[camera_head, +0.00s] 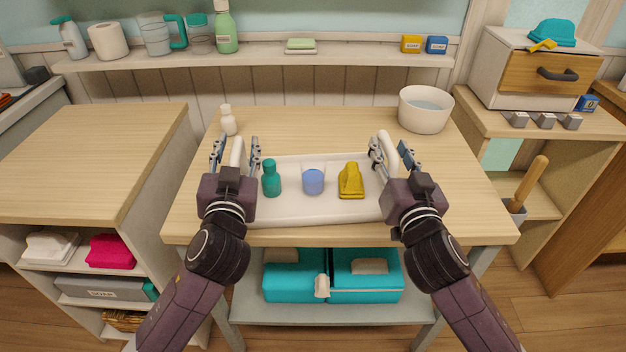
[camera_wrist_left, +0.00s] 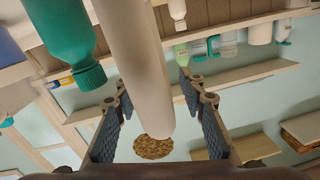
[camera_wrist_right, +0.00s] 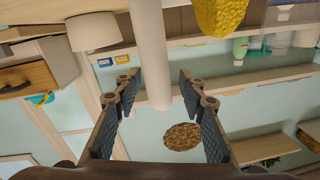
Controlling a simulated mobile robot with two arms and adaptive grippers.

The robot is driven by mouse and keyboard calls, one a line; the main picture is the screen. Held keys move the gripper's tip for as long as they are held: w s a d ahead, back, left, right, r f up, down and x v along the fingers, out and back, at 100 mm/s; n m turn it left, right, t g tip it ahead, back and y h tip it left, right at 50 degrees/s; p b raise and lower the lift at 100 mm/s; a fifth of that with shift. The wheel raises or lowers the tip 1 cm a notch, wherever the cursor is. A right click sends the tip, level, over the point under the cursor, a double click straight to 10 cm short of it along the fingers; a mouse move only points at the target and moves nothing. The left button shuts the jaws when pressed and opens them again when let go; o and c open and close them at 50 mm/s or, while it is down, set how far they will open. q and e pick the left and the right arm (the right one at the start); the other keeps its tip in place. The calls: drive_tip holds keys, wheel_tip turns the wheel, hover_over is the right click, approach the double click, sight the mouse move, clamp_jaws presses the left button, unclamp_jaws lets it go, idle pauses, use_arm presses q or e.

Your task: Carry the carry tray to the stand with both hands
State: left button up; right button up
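The white carry tray (camera_head: 290,212) sits on the wooden table. It holds a teal bottle (camera_head: 271,180), a clear cup with blue contents (camera_head: 313,182) and a yellow bottle (camera_head: 351,182). My left gripper (camera_head: 236,143) is open with its fingers on either side of the tray's left handle; the handle (camera_wrist_left: 135,75) runs between the fingers in the left wrist view, with gaps. My right gripper (camera_head: 391,145) is open around the right handle (camera_wrist_right: 150,60), also with gaps at both fingers. I cannot tell which piece of furniture is the stand.
A small white bottle (camera_head: 228,121) stands behind my left gripper. A white bowl (camera_head: 425,110) stands at the table's back right. A wooden-topped cabinet (camera_head: 85,150) is on the left, a drawer unit (camera_head: 535,75) on the right. A loaded wall shelf (camera_head: 270,60) runs behind.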

use_arm(q)
clamp_jaws()
use_arm(e)
clamp_jaws()
use_arm(q)
drive_tip(key=shift+r, duration=0.1)
use_arm(e)
drive_tip(key=shift+d+r, duration=0.1)
